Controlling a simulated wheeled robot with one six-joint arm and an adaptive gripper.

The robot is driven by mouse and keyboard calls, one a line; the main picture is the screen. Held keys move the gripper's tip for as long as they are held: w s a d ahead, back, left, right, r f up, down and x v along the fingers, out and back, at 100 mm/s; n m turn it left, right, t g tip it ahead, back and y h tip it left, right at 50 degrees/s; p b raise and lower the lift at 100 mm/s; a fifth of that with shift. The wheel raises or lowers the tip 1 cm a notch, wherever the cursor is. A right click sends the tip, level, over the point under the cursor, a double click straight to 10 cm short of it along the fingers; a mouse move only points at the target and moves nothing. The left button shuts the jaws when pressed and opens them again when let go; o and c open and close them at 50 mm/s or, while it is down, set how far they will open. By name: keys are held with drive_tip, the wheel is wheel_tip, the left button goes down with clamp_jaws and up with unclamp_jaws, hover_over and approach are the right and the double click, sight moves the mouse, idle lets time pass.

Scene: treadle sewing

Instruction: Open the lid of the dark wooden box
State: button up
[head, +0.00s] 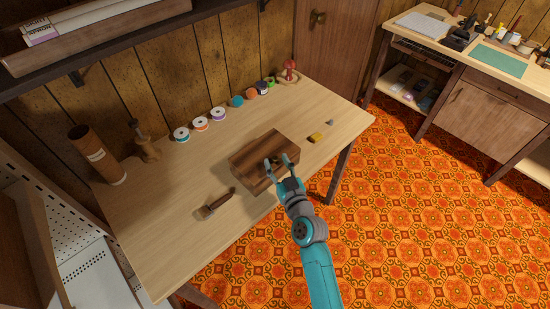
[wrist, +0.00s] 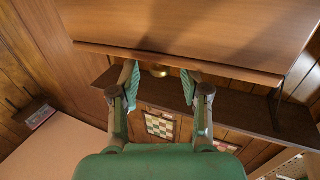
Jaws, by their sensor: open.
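The dark wooden box (head: 258,149) sits on the light wooden table near its front edge, and its lid looks closed. My gripper (head: 277,162) is at the front side of the box with its two fingers spread. In the wrist view, a broad brown wooden face of the box (wrist: 180,22) fills the top. Whether either finger touches the box cannot be told.
A wooden-handled brush (head: 218,203) lies left of the box on the table (head: 165,235). A yellow block (head: 317,137) lies to its right. Several thread spools stand along the back, with a red pincushion (head: 290,68) on the right. An overhead shelf (head: 100,40) hangs at upper left.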

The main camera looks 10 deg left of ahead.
sight(265, 152)
drive_tip(key=shift+x, duration=1.15)
clamp_jaws()
